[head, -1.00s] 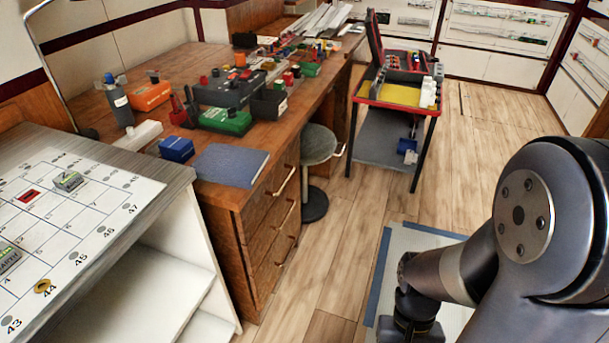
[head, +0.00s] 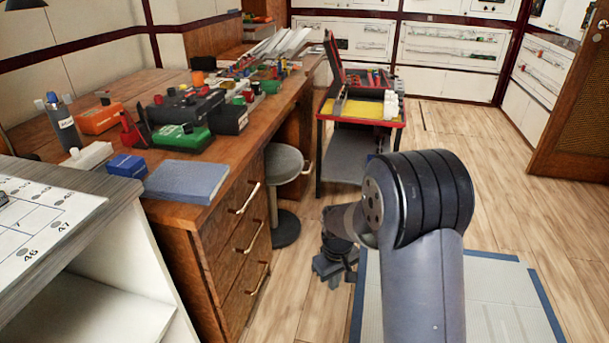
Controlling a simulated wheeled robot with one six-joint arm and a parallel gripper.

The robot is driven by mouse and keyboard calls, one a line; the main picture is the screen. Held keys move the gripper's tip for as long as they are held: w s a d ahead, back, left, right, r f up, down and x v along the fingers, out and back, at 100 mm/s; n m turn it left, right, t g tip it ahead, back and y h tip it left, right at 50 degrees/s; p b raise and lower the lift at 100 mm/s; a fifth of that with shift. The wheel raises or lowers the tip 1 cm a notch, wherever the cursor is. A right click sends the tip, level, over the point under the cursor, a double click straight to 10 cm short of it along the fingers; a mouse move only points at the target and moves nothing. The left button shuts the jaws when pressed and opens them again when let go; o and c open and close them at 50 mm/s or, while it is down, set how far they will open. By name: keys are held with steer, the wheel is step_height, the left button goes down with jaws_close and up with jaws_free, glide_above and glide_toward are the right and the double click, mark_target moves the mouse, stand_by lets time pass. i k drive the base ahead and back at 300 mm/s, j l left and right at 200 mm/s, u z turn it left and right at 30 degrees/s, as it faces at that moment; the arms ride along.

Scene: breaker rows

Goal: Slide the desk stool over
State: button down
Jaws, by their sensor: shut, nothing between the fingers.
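The desk stool has a round grey seat (head: 284,163), a thin post and a dark round base (head: 285,230). It stands upright on the floor beside the desk, partly tucked behind the drawer front. My gripper (head: 334,274) is in the head view, to the right of and nearer than the stool base. It points down over the floor, with a visible gap between it and the stool in the picture. It is shut and empty. My arm hides part of the floor and mat behind it.
The wooden desk (head: 226,190) with drawer handles runs along the left. A red-framed cart (head: 363,125) with a toolbox stands behind the stool. A blue-bordered mat (head: 500,300) lies front right. Open wooden floor (head: 500,170) spreads to the right.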

mark_target(283, 162)
steer(key=i+l, duration=0.2)
steer(key=i, duration=0.25)
steer(key=i+l, duration=0.15)
steer(key=i, duration=0.25)
steer(key=i+l, duration=0.2)
steer(key=i, duration=0.25)
steer(key=i+l+u, duration=0.1)
steer(key=i+l, duration=0.15)
steer(key=i, duration=0.25)
steer(key=i+l, duration=0.25)
steer(key=i, duration=0.2)
steer(key=i+l+u, duration=0.15)
steer(key=i, duration=0.35)
steer(key=i+l+u, duration=0.1)
steer(key=u, duration=1.05)
steer(key=k+l, duration=0.05)
